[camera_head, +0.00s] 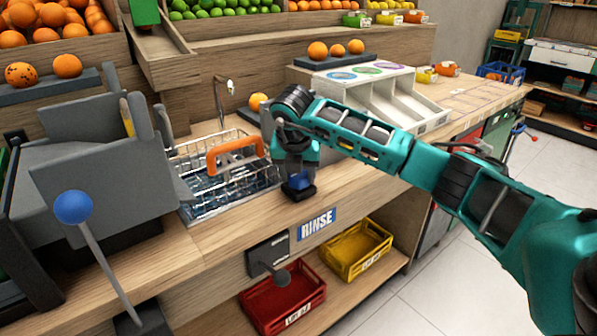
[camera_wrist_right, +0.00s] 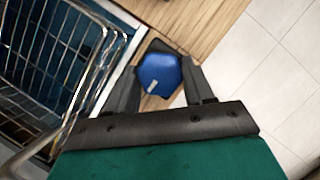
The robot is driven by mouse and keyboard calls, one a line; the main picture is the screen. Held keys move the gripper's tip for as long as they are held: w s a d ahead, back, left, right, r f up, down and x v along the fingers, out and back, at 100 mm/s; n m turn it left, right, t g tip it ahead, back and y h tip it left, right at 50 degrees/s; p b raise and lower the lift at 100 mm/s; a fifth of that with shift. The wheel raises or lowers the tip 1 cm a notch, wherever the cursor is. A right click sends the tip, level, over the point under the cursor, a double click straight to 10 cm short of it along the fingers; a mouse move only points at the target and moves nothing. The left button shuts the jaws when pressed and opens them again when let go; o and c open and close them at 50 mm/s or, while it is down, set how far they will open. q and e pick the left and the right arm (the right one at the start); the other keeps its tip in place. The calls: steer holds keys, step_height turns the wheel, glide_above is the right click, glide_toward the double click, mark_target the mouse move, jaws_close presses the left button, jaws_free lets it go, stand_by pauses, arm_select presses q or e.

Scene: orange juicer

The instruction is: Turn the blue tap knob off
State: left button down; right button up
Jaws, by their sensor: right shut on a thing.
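The blue tap knob (camera_head: 299,183) stands on the wooden counter right of the sink, at the front edge above the RINSE label. My right gripper (camera_head: 297,172) points down over it from above. In the right wrist view the knob (camera_wrist_right: 160,74) sits between the two dark fingers of my right gripper (camera_wrist_right: 162,92), which is shut on it. A short white mark shows on the knob's top. The thin metal faucet (camera_head: 219,92) rises behind the sink. My left gripper is not in view.
A wire basket (camera_head: 265,178) with an orange handle (camera_head: 235,152) sits in the sink, close left of my right gripper. A grey juicer (camera_head: 100,175) with a blue-balled lever (camera_head: 73,207) stands at left. A white sorting chute (camera_head: 385,95) is behind my right arm.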

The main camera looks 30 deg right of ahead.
stand_by(0.3)
steer(key=o, duration=1)
steer(key=shift+r, duration=0.1)
steer(key=p+v, duration=0.1)
steer(key=v, duration=1.1)
steer(key=shift+s+r, duration=0.1)
steer(key=shift+r, duration=0.25)
